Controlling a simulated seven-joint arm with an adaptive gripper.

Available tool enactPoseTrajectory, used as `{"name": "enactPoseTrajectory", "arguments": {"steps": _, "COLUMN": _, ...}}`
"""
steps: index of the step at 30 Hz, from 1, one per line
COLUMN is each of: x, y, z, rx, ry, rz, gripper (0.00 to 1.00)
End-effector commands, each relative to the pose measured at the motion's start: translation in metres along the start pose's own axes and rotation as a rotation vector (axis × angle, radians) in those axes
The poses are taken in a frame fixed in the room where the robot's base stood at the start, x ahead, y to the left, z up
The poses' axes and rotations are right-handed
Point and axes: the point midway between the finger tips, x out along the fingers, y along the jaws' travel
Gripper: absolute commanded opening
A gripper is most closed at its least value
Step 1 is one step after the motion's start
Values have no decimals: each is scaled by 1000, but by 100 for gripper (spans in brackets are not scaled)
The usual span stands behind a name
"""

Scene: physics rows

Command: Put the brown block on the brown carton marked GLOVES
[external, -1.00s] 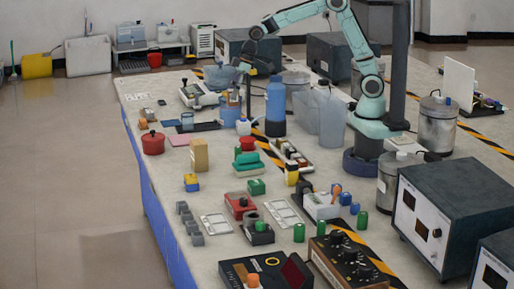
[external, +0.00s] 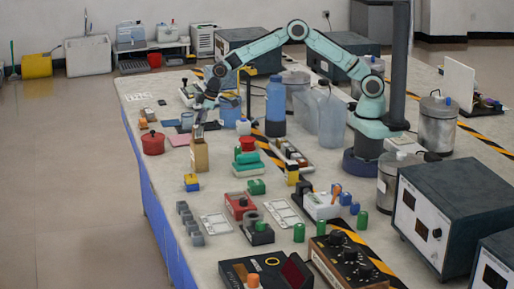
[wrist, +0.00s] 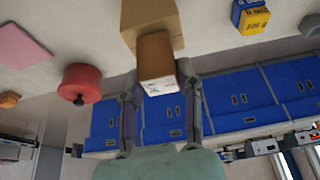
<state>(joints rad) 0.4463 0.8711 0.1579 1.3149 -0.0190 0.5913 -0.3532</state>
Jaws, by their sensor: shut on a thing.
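My gripper (wrist: 158,82) is shut on the brown block (wrist: 156,56), which has a pale label on its near end in the wrist view. The tan-brown carton (wrist: 150,15) lies right beyond the block in the wrist view, partly covered by it. In the external view the carton (external: 200,157) stands upright on the table, and my gripper (external: 199,127) is just above its top. The block is small and dark there, between the fingers. I cannot tell whether the block touches the carton. The GLOVES marking is not readable.
A red pot (external: 153,143) and a pink sheet (external: 179,140) lie left of the carton. A yellow-and-blue block (external: 192,182) stands in front of it. A red-and-green button stack (external: 247,155) is to the right. The table's left edge is close by.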

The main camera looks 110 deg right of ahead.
Motion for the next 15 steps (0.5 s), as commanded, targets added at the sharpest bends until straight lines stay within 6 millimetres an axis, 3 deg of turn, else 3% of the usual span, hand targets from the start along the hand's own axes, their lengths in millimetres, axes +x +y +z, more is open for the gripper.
{"name": "enactPoseTrajectory", "arguments": {"steps": 7, "x": 2, "y": 0, "z": 1, "rx": 0, "ry": -1, "rz": -1, "gripper": 0}}
{"name": "enactPoseTrajectory", "arguments": {"steps": 8, "x": 3, "y": 0, "z": 1, "rx": 0, "ry": -1, "rz": -1, "gripper": 37}}
{"name": "enactPoseTrajectory", "arguments": {"steps": 10, "x": 2, "y": 0, "z": 1, "rx": 0, "ry": 0, "rz": -1, "gripper": 59}}
{"name": "enactPoseTrajectory", "arguments": {"steps": 15, "x": 2, "y": 0, "z": 1, "rx": 0, "ry": 0, "rz": -1, "gripper": 60}}
